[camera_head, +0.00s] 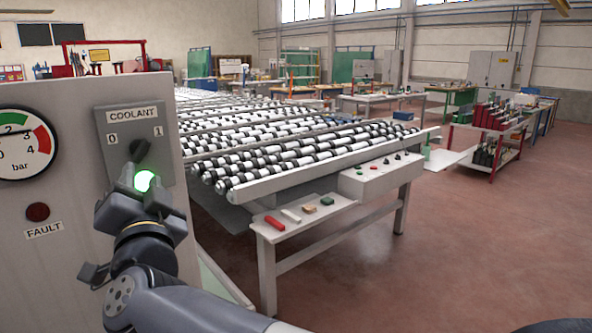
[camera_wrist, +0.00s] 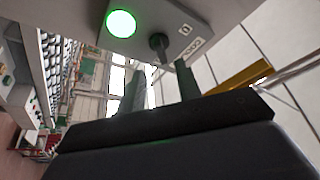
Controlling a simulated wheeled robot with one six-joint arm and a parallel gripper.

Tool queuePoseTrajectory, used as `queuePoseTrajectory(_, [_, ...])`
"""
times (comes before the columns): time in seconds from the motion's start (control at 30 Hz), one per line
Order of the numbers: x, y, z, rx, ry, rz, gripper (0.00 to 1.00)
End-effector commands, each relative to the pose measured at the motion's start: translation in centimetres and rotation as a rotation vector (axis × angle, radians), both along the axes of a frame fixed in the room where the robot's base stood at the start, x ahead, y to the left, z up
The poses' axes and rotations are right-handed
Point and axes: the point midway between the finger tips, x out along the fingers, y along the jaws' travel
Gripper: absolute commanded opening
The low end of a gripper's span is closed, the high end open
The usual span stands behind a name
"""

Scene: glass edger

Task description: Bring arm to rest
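My gripper (camera_head: 143,170) is in front of the grey COOLANT switch panel (camera_head: 112,133), just below its dark rotary knob (camera_head: 139,150). The knob slants towards the upper right, on the side of the 1 mark. A green lamp (camera_head: 144,180) glows below the knob, partly behind my gripper. In the wrist view the two fingers (camera_wrist: 160,82) stand apart with nothing between them. The knob (camera_wrist: 158,42) shows beyond the fingertips, and a gap seems to lie between them. The lit lamp (camera_wrist: 121,23) is beside it.
A pressure gauge (camera_head: 22,143) and a dark red FAULT lamp (camera_head: 38,212) are on the same cabinet, left of my arm. A roller conveyor (camera_head: 300,155) and a side shelf (camera_head: 335,208) with small coloured blocks stand to the right. Open red floor (camera_head: 470,260) lies further right.

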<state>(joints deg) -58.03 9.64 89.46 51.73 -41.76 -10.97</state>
Motion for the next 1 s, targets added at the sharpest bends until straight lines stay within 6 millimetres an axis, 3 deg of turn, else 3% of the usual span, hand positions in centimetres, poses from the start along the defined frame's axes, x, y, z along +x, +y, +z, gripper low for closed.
queuePoseTrajectory(0.37, [6.6,3.0,2.4,0.0,0.001,-0.002,0.33])
queuePoseTrajectory(0.43, [6.7,2.9,1.7,-0.046,-0.039,-0.001,0.33])
queuePoseTrajectory(1.0, [6.8,2.7,2.0,-0.414,-0.349,0.0,0.33])
